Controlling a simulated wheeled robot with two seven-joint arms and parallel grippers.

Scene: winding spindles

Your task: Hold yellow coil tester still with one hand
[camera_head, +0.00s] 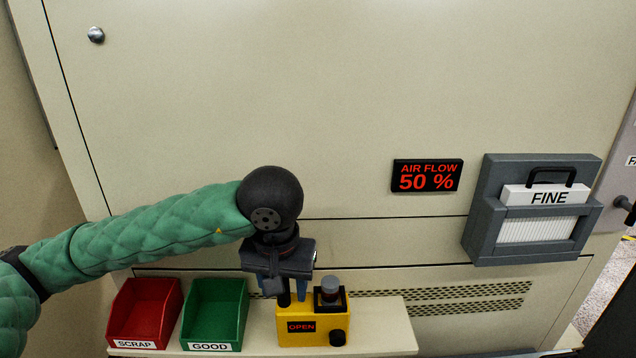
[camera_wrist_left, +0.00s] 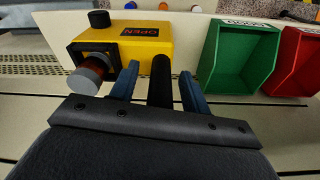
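The yellow coil tester (camera_head: 312,328) stands on the ledge, with a red "OPEN" display, a black knob on its front and a grey round piece on top. It also shows in the left wrist view (camera_wrist_left: 150,47). My left gripper (camera_head: 284,292) points down at the tester's left part. In the left wrist view its two blue fingers stand apart on either side of a black post (camera_wrist_left: 161,80) that rises from the tester, with gaps visible on both sides. The fingertips are close to the yellow body; I cannot tell whether they touch it. My right gripper is not in view.
A red "SCRAP" bin (camera_head: 145,308) and a green "GOOD" bin (camera_head: 214,310) stand left of the tester. An "AIR FLOW 50 %" display (camera_head: 428,175) and a grey "FINE" filter holder (camera_head: 485,235) are on the cabinet wall. The ledge (camera_head: 385,335) right of the tester is clear.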

